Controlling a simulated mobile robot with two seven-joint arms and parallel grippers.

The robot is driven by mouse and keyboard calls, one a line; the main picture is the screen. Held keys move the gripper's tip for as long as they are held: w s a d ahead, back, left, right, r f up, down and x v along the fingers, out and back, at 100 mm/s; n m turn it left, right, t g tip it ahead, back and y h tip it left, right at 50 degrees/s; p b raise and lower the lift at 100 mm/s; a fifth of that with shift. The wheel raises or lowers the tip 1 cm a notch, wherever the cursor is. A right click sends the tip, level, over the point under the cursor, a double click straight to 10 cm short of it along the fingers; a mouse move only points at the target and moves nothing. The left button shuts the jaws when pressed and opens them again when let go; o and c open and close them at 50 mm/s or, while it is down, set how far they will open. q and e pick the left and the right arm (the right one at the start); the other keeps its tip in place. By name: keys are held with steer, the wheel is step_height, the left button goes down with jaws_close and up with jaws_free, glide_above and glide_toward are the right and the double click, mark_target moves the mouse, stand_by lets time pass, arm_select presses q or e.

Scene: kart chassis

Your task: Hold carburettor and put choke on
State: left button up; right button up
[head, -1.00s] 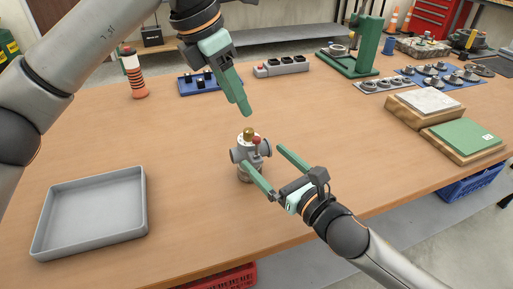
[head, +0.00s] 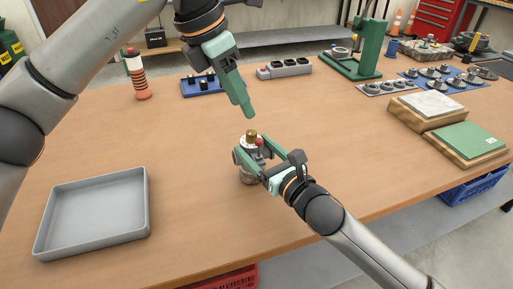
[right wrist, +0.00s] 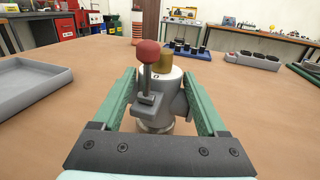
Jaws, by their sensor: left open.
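The carburettor (head: 249,174) stands upright on the table, a grey body with a brass top (right wrist: 163,65). The choke is a lever with a red knob (right wrist: 149,51), upright on the side facing my right wrist camera; the knob also shows in the head view (head: 259,142). My right gripper (head: 254,145) has one finger along each side of the carburettor, with no clear gap, and looks shut on it. The fingers hide part of its sides. My left gripper (head: 249,115) is open and empty, pointing down just above and behind the carburettor.
An empty grey tray (head: 95,212) lies at the left front. A striped orange bottle (head: 138,75), a blue rack (head: 203,86) and a grey block (head: 285,69) stand farther back. Pads (head: 467,145) and a green press (head: 360,55) are right. The table around the carburettor is clear.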

jaws_close()
stand_by(0.4)
